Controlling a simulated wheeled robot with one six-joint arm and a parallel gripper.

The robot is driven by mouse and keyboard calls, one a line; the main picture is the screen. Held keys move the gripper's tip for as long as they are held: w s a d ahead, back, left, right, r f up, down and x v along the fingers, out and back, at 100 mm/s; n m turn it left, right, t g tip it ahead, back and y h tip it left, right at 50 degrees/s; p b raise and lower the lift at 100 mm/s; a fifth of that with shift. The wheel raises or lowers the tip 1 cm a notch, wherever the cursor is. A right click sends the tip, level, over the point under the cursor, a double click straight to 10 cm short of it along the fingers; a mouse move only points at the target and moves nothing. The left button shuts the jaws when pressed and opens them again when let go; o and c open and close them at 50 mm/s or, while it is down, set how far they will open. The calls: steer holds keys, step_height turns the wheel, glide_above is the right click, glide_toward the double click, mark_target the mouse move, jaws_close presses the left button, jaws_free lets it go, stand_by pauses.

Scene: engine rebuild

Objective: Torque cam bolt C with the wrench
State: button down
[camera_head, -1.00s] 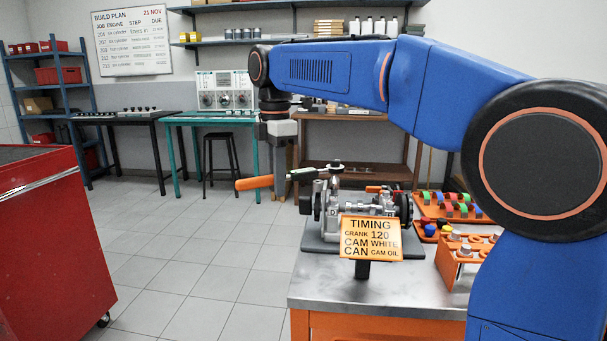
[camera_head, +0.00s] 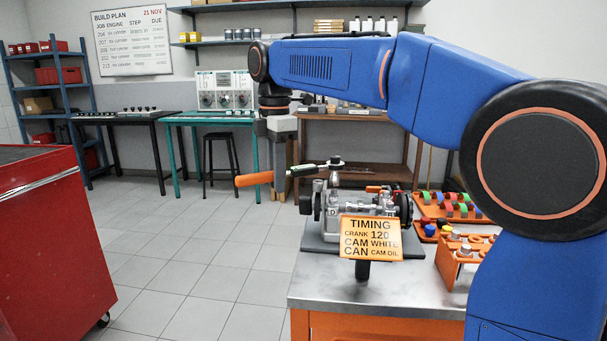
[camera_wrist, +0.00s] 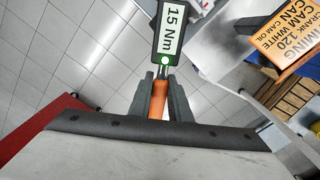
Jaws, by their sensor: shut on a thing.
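The torque wrench has an orange handle (camera_head: 254,180) and a dark shaft that reaches right to a metal head (camera_head: 336,163) above the engine (camera_head: 350,203). My gripper (camera_wrist: 160,80) is shut on the orange handle, which also shows in the wrist view (camera_wrist: 159,98). The wrench display (camera_wrist: 170,30) reads 15 Nm, with a lit green light below the text. In the head view my gripper (camera_head: 279,183) is left of the engine. I cannot single out cam bolt C, nor tell whether the head sits on a bolt.
The timing sign (camera_head: 370,238) stands in front of the engine on the metal-topped bench (camera_head: 330,288). An orange rack (camera_head: 460,262) and a tray of coloured parts (camera_head: 450,208) are at right. A red cabinet (camera_head: 45,245) stands at left, with open floor between.

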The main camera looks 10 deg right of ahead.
steer(key=shift+r, duration=1.3)
